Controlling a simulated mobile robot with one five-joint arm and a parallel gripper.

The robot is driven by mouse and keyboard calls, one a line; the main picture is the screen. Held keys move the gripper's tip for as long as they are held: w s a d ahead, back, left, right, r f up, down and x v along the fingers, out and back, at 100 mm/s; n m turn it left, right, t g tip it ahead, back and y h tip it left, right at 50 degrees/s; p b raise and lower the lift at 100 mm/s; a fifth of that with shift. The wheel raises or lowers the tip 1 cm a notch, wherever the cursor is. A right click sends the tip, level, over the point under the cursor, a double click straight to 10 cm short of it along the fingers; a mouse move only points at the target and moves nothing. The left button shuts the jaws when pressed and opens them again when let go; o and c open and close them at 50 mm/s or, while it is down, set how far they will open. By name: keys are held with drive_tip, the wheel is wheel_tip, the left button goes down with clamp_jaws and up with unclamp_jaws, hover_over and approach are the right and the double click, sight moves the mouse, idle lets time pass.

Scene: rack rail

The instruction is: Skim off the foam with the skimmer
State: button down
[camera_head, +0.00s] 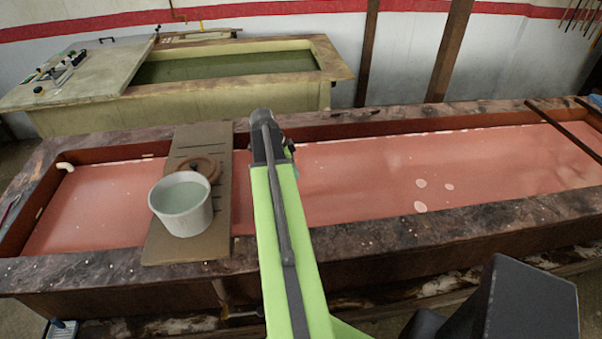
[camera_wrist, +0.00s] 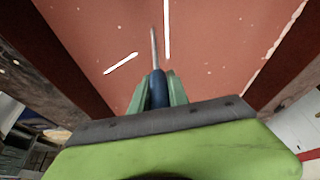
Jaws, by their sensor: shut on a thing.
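My gripper (camera_wrist: 160,84) is shut on the blue handle of a tool, taken as the skimmer (camera_wrist: 157,90). A thin metal shaft runs forward from the handle over the red liquid. The tool's far end looks narrow, and I cannot tell whether it touches the liquid. In the head view my arm hides the tool and the jaws. The long vat (camera_head: 490,221) holds pinkish-red liquid (camera_head: 350,185). A few pale foam patches (camera_head: 420,206) float right of my arm. Pale streaks show in the wrist view; I cannot tell whether they are foam or reflections.
A board (camera_head: 190,248) lies across the vat left of my arm. It bears a white bucket (camera_head: 183,222) of pale liquid and a brown ring (camera_head: 200,165). A dark bar (camera_head: 568,133) crosses the vat's right end. A second vat (camera_head: 230,98) stands behind.

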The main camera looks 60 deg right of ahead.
drive_tip(key=w, duration=0.3)
drive_tip(key=shift+w+a, duration=0.15)
drive_tip(key=shift+w, duration=0.2)
drive_tip(key=shift+a, duration=0.1)
drive_tip(key=w+a, duration=0.1)
drive_tip(key=a, duration=0.6)
drive_tip(key=shift+w+a, duration=0.15)
drive_tip(key=shift+a, duration=0.1)
wheel_tip(320, 180, up, 14)
drive_tip(key=p, duration=1.4)
drive_tip(key=shift+r, duration=0.15)
idle(3.5)
